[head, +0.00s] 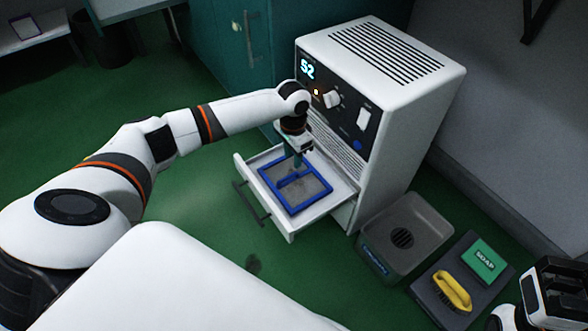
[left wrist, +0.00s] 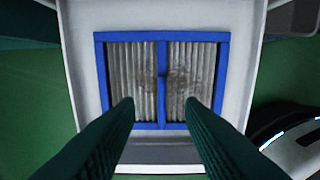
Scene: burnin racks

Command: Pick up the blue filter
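The blue filter (head: 308,190) has a blue square frame, a blue middle bar and grey pleats. It lies flat in the open white drawer (head: 337,203) of the white machine. In the left wrist view the filter (left wrist: 162,75) shows a dark smudge on its pleats, around a small raised blue part on the middle bar. My left gripper (head: 296,160) points down over the filter. Its two fingers (left wrist: 161,106) are apart with nothing between them, one on each side of the middle bar. My right gripper (head: 548,297) is at the lower right corner; its fingers cannot be made out.
The white machine (head: 420,90) stands behind the drawer and its display reads 52. A grey basin (head: 432,225) stands right of the drawer. Beside it a dark tray (head: 430,300) holds a yellow brush (head: 453,290) and a green soap box (head: 482,260).

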